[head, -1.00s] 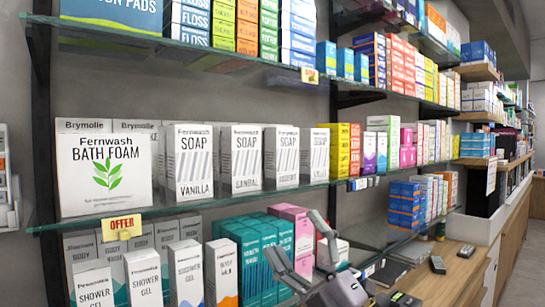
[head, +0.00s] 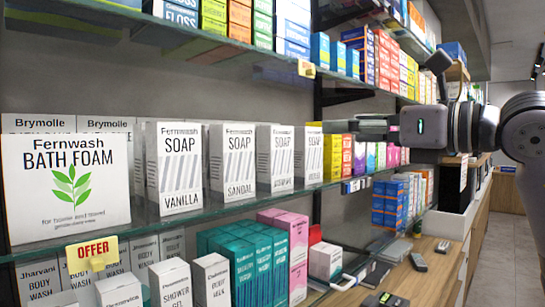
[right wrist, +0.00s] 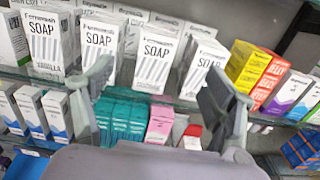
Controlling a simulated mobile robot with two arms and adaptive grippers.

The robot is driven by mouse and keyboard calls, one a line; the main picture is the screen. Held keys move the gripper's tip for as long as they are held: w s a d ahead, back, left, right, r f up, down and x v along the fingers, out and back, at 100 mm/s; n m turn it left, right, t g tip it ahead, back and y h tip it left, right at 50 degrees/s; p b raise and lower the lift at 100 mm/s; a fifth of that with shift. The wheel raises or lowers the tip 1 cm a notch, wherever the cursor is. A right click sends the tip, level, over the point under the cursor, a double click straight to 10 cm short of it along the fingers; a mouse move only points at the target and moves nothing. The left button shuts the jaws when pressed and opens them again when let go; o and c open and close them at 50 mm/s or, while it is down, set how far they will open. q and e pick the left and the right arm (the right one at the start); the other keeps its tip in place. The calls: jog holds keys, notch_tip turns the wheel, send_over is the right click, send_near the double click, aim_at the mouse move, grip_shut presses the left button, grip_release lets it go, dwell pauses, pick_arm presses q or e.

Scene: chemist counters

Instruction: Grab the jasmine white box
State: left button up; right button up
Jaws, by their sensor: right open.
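A row of white SOAP boxes stands upright on the middle glass shelf. In the head view the first two read VANILLA (head: 179,165) and SANDAL (head: 232,160). The scent names on the third box (head: 275,160) and fourth box (head: 308,157) are too small to read, so I cannot tell which is jasmine. My right gripper (head: 362,127) comes in from the right, open and empty, to the right of the row. In the right wrist view its fingers (right wrist: 155,75) spread wide, with the third box (right wrist: 155,60) seen between them. My left gripper is out of view.
A white BATH FOAM box (head: 65,190) stands left of the soaps. Yellow boxes (head: 337,157) stand close on their right. Teal boxes (head: 240,268) and pink boxes (head: 296,235) fill the shelf below. Another stocked glass shelf (head: 235,48) runs above.

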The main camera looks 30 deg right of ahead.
aim_at(283, 133)
jog(key=p+x, duration=0.3)
jog(key=x, duration=0.8)
jog(key=shift+a, duration=0.15)
jog(key=p+x, duration=0.2)
jog(key=x, duration=0.1)
jog(key=p+x, duration=0.1)
jog(key=shift+w+f, duration=0.3)
jog(key=shift+w, duration=0.05)
jog(key=shift+w+a+f, duration=0.15)
jog(key=shift+w+a, duration=0.05)
jog(key=shift+w, duration=0.2)
jog(key=shift+s, duration=0.1)
jog(key=shift+c, duration=0.8)
jog(key=c, duration=1.1)
